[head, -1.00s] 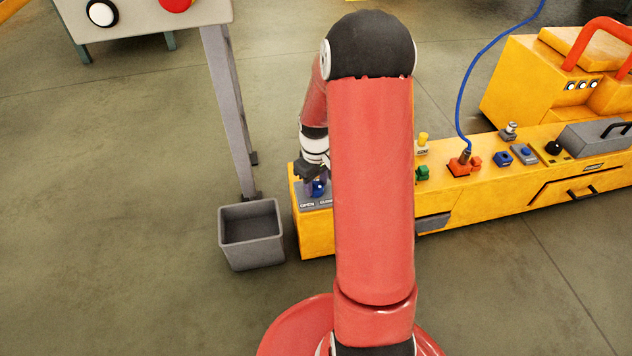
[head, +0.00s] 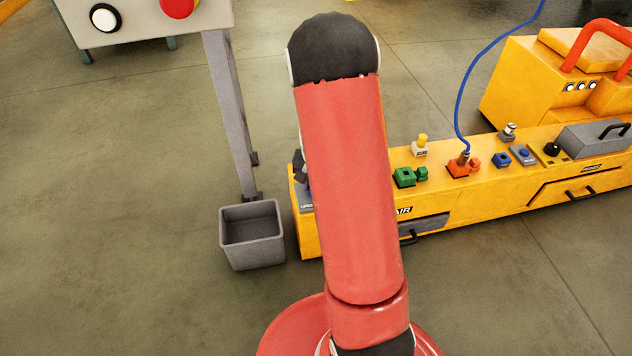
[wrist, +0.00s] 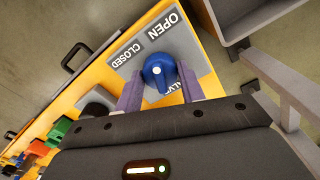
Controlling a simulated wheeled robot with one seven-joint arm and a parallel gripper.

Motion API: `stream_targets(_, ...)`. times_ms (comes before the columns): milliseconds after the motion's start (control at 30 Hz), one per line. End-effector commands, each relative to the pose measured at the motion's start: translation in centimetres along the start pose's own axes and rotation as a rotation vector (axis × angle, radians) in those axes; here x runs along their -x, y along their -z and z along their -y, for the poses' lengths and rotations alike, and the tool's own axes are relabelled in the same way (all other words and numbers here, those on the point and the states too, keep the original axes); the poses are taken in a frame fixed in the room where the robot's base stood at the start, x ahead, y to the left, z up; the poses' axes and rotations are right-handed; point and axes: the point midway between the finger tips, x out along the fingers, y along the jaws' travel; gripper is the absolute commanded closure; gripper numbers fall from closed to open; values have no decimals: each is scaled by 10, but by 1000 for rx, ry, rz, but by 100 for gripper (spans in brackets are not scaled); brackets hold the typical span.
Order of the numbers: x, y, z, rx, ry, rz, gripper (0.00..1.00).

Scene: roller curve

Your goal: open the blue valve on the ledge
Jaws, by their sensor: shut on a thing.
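The blue valve (wrist: 158,70) is a round knob on a grey plate (wrist: 140,42) marked OPEN, CLOSED and VALVE, at the left end of the yellow ledge. My gripper (wrist: 160,88) is shut on the knob, with one purple-grey finger on each side of it. The lower part of the knob lies between the fingers, and I cannot tell which label it points to. In the head view my red arm hides most of the gripper and valve; a strip of the grey plate (head: 306,206) shows left of the arm.
A grey open bin (head: 252,240) stands on the floor left of the ledge, by a grey post (head: 228,110). Green (head: 405,177) and orange (head: 458,168) fittings, a blue cable and a grey box (head: 592,137) lie farther right along the ledge (head: 440,180).

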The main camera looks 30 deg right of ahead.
Motion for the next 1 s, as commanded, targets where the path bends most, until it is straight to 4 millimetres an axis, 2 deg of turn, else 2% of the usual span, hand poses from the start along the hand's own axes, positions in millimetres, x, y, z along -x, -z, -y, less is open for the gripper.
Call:
stream_targets(300, 1, 0, 0, -242, 0, 0, 84)
stream_targets(500, 1, 0, 0, -338, 0, 0, 84)
stream_targets(1000, 0, 0, 0, -404, 1, -1, 84)
